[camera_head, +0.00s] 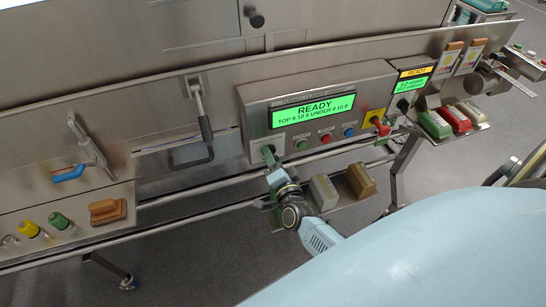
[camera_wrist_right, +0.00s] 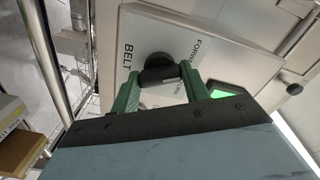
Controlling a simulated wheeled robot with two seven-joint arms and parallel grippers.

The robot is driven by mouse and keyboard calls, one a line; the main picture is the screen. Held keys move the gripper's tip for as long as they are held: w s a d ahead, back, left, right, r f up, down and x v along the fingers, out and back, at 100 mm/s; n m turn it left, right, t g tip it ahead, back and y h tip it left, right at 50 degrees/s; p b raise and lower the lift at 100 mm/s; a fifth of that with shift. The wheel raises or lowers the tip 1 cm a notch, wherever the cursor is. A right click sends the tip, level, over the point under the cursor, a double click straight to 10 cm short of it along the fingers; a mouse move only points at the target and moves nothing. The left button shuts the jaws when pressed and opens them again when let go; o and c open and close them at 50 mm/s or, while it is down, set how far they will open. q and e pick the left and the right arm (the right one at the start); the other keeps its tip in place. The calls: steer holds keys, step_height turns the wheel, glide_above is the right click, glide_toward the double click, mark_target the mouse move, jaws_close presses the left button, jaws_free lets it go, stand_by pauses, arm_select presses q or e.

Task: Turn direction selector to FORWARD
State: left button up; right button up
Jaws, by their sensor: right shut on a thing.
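The direction selector is a black rotary knob (camera_wrist_right: 158,68) on the grey control panel (camera_wrist_right: 200,35), beside the printed word BELT and a partly hidden FORWARD label. My right gripper (camera_wrist_right: 160,82) has its green fingers on either side of the knob and is shut on it. In the head view the right gripper (camera_head: 270,158) is at the panel's lower left corner and covers the knob. Which way the knob points cannot be told. The green display (camera_head: 312,111) reads READY. My left gripper is not in view.
Green (camera_head: 302,145), red (camera_head: 325,139) and blue (camera_head: 349,132) buttons sit right of the selector. A red knob on a yellow plate (camera_head: 376,117) is further right. A lever handle (camera_head: 204,125) is to the left. Two boxes (camera_head: 324,193) (camera_head: 360,181) stand on a low shelf beside my wrist.

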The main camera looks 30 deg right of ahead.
stand_by(0.6)
steer(key=o, duration=1)
steer(key=v, duration=1.3)
steer(key=shift+s, duration=0.25)
